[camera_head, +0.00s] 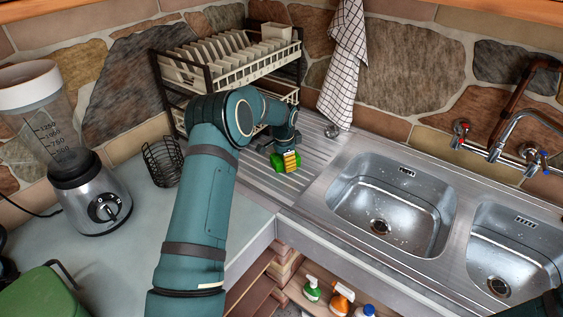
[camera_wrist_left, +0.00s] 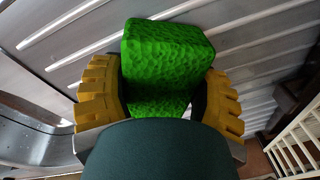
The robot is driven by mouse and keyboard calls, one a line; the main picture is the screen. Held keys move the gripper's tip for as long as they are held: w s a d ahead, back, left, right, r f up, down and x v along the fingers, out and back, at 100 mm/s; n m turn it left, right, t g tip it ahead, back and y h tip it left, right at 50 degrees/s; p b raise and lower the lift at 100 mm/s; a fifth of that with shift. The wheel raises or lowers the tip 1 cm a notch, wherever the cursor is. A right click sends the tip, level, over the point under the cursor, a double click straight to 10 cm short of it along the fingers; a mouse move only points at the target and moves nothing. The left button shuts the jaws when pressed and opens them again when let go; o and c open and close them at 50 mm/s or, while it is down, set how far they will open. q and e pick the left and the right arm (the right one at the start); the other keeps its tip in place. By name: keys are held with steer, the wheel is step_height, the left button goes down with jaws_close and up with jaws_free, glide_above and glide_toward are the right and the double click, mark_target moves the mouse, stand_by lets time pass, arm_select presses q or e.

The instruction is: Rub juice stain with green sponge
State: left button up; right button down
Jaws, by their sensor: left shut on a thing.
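My left gripper (camera_head: 288,163) is over the ribbed steel drainboard (camera_head: 312,150), left of the sinks. It is shut on a green sponge (camera_head: 277,163), which shows to both sides of the yellow fingers. In the left wrist view the sponge (camera_wrist_left: 168,48) sits between the two yellow finger pads, with the ribbed metal behind it. I cannot tell whether the sponge touches the drainboard. No juice stain can be made out; the arm and sponge hide part of the drainboard. My right gripper is not in view; only a dark part of my right arm shows at the bottom right.
A dish rack (camera_head: 240,62) with plates stands behind the gripper. A wire basket (camera_head: 163,163) and a blender (camera_head: 88,190) are on the left counter. A checked towel (camera_head: 343,65) hangs behind the drainboard. Two sink basins (camera_head: 440,195) and taps (camera_head: 495,150) lie to the right.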

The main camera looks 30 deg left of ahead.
mark_target(276, 173)
arm_select(q)
steer(key=shift+w+d, duration=0.1)
steer(key=shift+w, duration=0.95)
steer(key=shift+s+f, duration=0.1)
steer(key=shift+s+a+r+b, duration=0.15)
steer(key=shift+s+b, duration=0.1)
steer(key=shift+s, duration=1.55)
steer(key=shift+s+a+r+b, duration=0.1)
steer(key=shift+s+a+b, duration=0.1)
steer(key=shift+s, duration=1.6)
steer(key=shift+r+p, duration=1.85)
steer(key=shift+r, duration=1.15)
